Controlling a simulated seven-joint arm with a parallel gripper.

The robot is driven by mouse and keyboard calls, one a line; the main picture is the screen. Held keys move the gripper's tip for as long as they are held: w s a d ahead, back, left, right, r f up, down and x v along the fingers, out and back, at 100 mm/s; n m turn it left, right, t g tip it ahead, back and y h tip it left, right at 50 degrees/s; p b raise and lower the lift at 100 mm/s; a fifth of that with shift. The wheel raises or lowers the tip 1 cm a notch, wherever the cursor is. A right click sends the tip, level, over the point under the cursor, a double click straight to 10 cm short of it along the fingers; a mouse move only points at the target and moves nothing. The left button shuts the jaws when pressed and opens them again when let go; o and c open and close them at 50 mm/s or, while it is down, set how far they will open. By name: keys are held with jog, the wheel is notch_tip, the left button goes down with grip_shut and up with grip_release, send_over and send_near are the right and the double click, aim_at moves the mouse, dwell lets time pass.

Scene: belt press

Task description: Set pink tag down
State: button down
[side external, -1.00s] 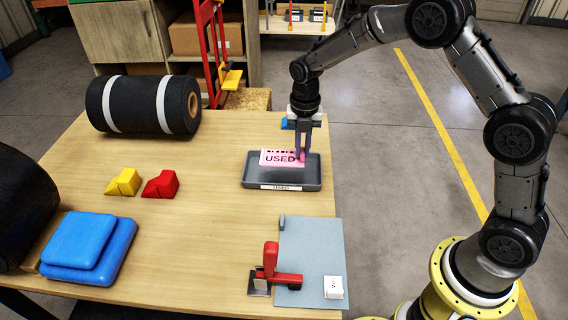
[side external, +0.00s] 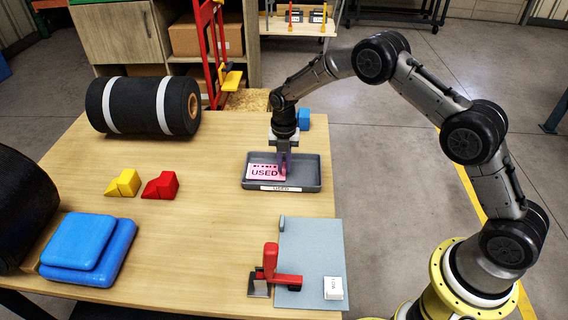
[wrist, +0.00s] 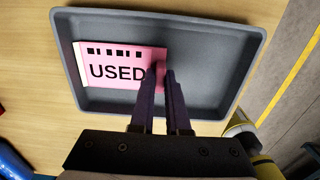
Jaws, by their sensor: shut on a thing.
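The pink tag (side external: 265,171) carries the word USED and a row of black marks. It also shows in the wrist view (wrist: 112,68), at the left part of the grey tray (side external: 310,172). My gripper (side external: 283,173) is shut on the tag's right edge. The tag is over the tray, low and close to its floor; I cannot tell whether it touches. In the wrist view the tray's bare floor (wrist: 205,70) lies to the right of the fingers. The tray's front has a white label reading USED.
A grey board (side external: 312,255) with a red-handled tool (side external: 271,262) and a white block (side external: 333,288) is in front of the tray. Red (side external: 161,186) and yellow (side external: 124,183) wedges, blue pads (side external: 90,245) and a black roll (side external: 145,105) are to the left. Bare tabletop lies between.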

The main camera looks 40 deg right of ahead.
jog(key=shift+f, duration=0.1)
jog(key=c, duration=0.9)
grip_release()
